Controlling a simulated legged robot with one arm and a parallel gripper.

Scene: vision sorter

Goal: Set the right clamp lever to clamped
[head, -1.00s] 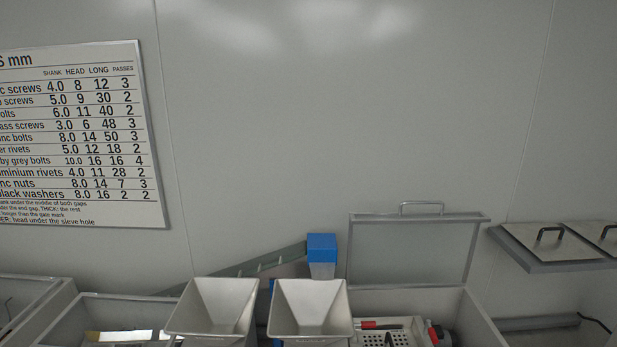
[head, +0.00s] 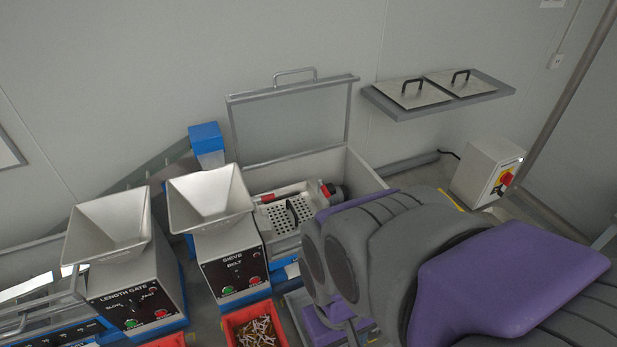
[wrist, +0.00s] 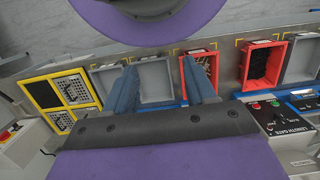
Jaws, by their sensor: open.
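A perforated sieve plate (head: 277,225) with a black handle lies in an open housing in the head view. A red bar (head: 283,193) lies along its back edge. Another red part (head: 326,191) sits at its right, next to a dark round part. These may be the clamp levers; their setting is too small to tell. My gripper (wrist: 160,66) is open and empty in the wrist view, its two blue fingers apart above grey and red bins. My purple and grey arm hides the area right of the housing in the head view.
The sieve hopper (head: 209,198) and length gate hopper (head: 107,225) stand left of the housing. Its raised lid (head: 290,122) is behind. A red bin of screws (head: 255,330) is in front. A switch box (head: 487,172) stands at the right, a shelf (head: 436,102) above.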

